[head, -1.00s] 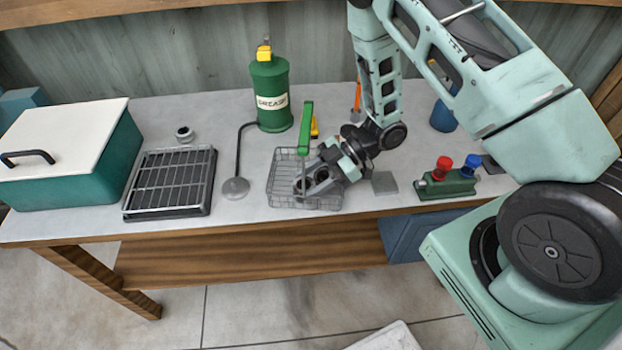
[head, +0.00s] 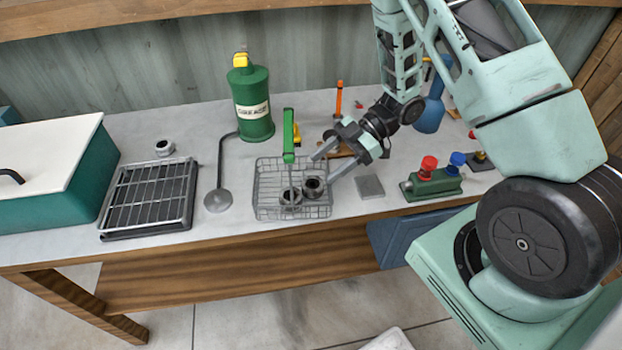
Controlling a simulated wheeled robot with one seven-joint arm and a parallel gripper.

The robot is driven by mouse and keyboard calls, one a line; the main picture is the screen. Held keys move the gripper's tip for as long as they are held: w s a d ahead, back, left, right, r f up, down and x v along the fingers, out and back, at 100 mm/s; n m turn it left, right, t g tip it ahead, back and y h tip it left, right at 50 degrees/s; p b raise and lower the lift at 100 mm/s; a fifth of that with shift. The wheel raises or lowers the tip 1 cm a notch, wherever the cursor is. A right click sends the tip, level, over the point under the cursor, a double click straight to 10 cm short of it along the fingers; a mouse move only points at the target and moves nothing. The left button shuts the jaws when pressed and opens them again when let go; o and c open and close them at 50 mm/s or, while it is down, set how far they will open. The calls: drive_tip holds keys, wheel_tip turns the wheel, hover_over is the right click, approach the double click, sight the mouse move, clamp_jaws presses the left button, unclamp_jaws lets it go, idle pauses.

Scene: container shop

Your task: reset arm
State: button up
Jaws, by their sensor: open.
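My gripper (head: 322,168) is open and empty, with its two fingers spread toward the left. It is raised a little over the right edge of the wire basket (head: 262,206). Two dark metal ring-shaped parts (head: 314,187) sit inside the basket. A green-handled tool (head: 289,135) stands upright at the basket. My arm reaches in from the right side of the picture.
A green grease canister (head: 252,115) stands behind the basket. A black rack (head: 150,198) and a teal box with a white lid (head: 40,190) are at left. A green block with red and blue knobs (head: 432,187), a grey square plate (head: 370,187) and a blue bottle (head: 430,113) are at right.

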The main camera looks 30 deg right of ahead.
drive_tip(key=shift+v, duration=1.15)
